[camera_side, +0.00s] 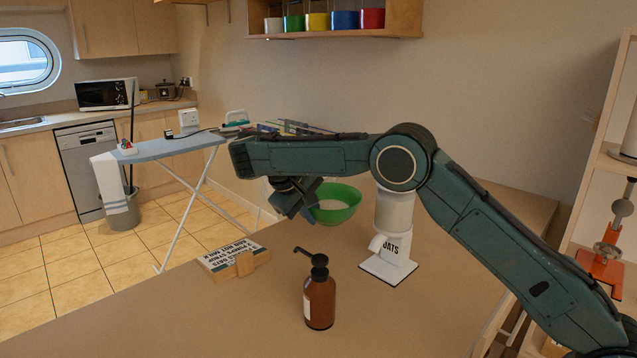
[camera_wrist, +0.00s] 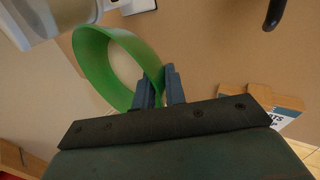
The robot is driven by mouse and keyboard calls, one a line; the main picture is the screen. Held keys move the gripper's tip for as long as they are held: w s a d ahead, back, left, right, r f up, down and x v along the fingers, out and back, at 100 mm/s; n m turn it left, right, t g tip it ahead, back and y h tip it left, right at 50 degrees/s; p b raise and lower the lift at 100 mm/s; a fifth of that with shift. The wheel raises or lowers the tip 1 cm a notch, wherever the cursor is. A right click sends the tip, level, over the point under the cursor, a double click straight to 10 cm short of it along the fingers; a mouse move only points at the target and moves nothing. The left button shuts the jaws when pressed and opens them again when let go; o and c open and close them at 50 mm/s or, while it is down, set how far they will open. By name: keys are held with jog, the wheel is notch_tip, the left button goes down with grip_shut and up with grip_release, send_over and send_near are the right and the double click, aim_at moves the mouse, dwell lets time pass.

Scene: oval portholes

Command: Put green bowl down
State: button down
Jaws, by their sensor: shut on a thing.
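The green bowl (camera_side: 338,203) is at the far side of the table, behind my arm in the side view. My gripper (camera_side: 305,205) is at the bowl's left side. In the wrist view the two dark fingers of my gripper (camera_wrist: 160,85) are closed on the rim of the green bowl (camera_wrist: 95,65). Whether the bowl touches the table cannot be told, since its underside is partly hidden.
A white oats dispenser (camera_side: 392,225) stands close to the right of the bowl. A brown pump bottle (camera_side: 320,298) stands near the front.

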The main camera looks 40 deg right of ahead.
jog(key=a+r+n+t+y, duration=0.2)
jog(key=a+r+n+t, duration=0.2)
jog(key=a+r+n, duration=0.5)
jog(key=w+a+r, duration=0.1)
jog(key=a, duration=0.2)
jog(key=shift+a+r+t, duration=0.25)
jog(key=shift+r+t, duration=0.05)
jog(key=shift+r, duration=0.1)
jog(key=shift+f, duration=0.1)
notch_tip(320, 180, down, 16)
jog(key=shift+r, duration=0.25)
jog(key=shift+f, duration=0.15)
jog(key=shift+f, duration=2)
jog(key=shift+f, duration=0.1)
